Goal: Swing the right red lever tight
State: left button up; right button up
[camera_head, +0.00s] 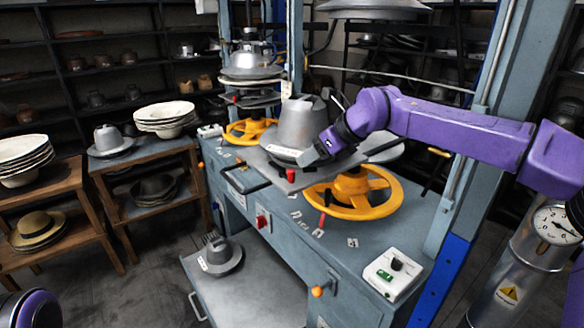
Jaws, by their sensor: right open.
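A red lever (291,175) stands at the front edge of the grey plate (255,163) that carries the metal hat form (297,125). A second small red handle (322,220) shows lower, in front of the yellow handwheel (383,205). My right gripper (314,155) is open at the right side of the hat form, just above and right of the upper red lever. I cannot tell whether it touches the form or plate. My left arm shows only as a purple piece in the bottom left corner; its gripper is out of view.
The blue press table has a red button (262,220), an orange knob (318,291) and a white control box (392,273). Another yellow handwheel (250,130) is at the back. Blue-grey press columns rise behind and at the right. A gauge cylinder (522,262) stands at right.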

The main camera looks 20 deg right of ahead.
aim_at(291, 170)
jog(key=p+x, duration=0.3)
jog(key=x, duration=0.5)
jog(key=shift+w+a+f, duration=0.15)
jog(key=shift+a+f, duration=0.05)
jog(key=shift+f, duration=0.05)
jog(key=shift+w+a+f, duration=0.1)
jog(key=shift+w+f, duration=0.1)
jog(key=shift+f, duration=0.15)
jog(key=shift+s, duration=0.1)
grip_shut()
